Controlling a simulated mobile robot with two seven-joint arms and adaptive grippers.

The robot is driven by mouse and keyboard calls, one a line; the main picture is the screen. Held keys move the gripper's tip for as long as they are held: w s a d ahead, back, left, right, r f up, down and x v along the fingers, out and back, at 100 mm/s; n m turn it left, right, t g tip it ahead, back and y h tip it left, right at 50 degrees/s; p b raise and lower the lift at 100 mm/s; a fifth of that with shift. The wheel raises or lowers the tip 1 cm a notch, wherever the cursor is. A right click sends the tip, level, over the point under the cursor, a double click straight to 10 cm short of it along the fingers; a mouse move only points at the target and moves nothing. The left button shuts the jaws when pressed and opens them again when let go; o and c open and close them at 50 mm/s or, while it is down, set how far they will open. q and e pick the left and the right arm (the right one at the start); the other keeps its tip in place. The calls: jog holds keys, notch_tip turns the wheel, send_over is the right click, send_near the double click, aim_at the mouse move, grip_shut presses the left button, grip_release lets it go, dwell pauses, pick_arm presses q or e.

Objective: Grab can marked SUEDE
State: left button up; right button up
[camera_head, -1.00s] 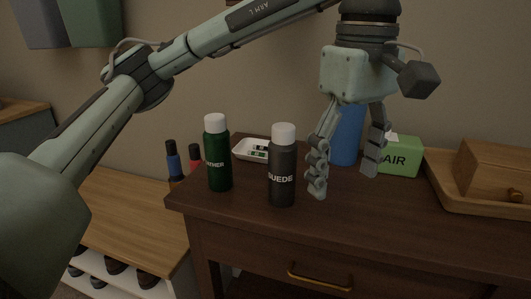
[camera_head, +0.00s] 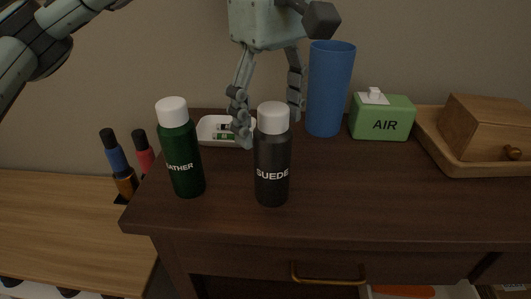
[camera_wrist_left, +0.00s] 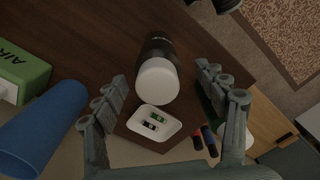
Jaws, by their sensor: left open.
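The can marked SUEDE (camera_head: 272,165) is dark grey with a white cap and stands upright near the front left of the dark wooden cabinet top. In the left wrist view the same can (camera_wrist_left: 159,68) shows cap-on, between the two fingers and beyond them. My left gripper (camera_head: 270,127) is open and empty, hanging from above just behind the can. Its left finger comes down beside the cap, and its right finger is behind and to the right. I see no contact with the can. My right gripper is not in view.
A green can marked LEATHER (camera_head: 183,160) stands close on the left. A white tray (camera_head: 208,133) lies behind. A blue cup (camera_head: 330,90), a green AIR box (camera_head: 383,118) and a wooden tray (camera_head: 470,166) stand to the right. The front right top is clear.

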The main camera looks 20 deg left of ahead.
aim_at(273, 154)
pick_arm(q)
jog(key=f, duration=0.6)
jog(key=shift+d+f, duration=0.25)
jog(key=shift+c, duration=0.2)
jog(key=shift+r, duration=0.1)
jog(key=c, duration=1.4)
